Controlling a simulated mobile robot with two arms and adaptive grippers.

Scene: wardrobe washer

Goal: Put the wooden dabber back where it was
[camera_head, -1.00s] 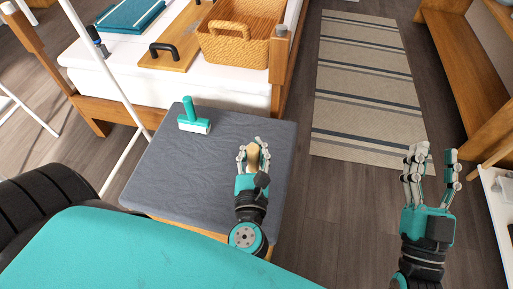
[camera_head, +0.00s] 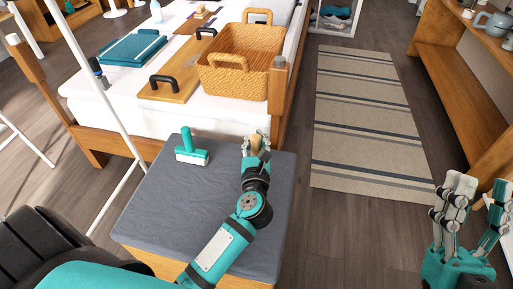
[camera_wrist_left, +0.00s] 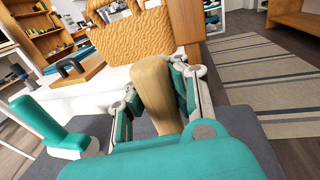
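The wooden dabber (camera_wrist_left: 160,95) is a plain light-wood piece between the fingers of my left gripper (camera_wrist_left: 160,105), which look closed around it; its lower end is hidden by the hand. In the head view my left gripper (camera_head: 256,146) is over the right back part of the grey cushioned bench (camera_head: 180,220), with the tan dabber (camera_head: 257,143) showing between its fingers. I cannot tell whether the dabber touches the cushion. My right gripper (camera_head: 470,215) is open and empty, at the lower right over the floor.
Behind the bench is a white-covered bed with a wicker basket (camera_head: 235,82), a wooden board with black handles (camera_head: 178,85) and a folded teal cloth (camera_head: 133,48). A striped rug (camera_head: 365,120) lies right.

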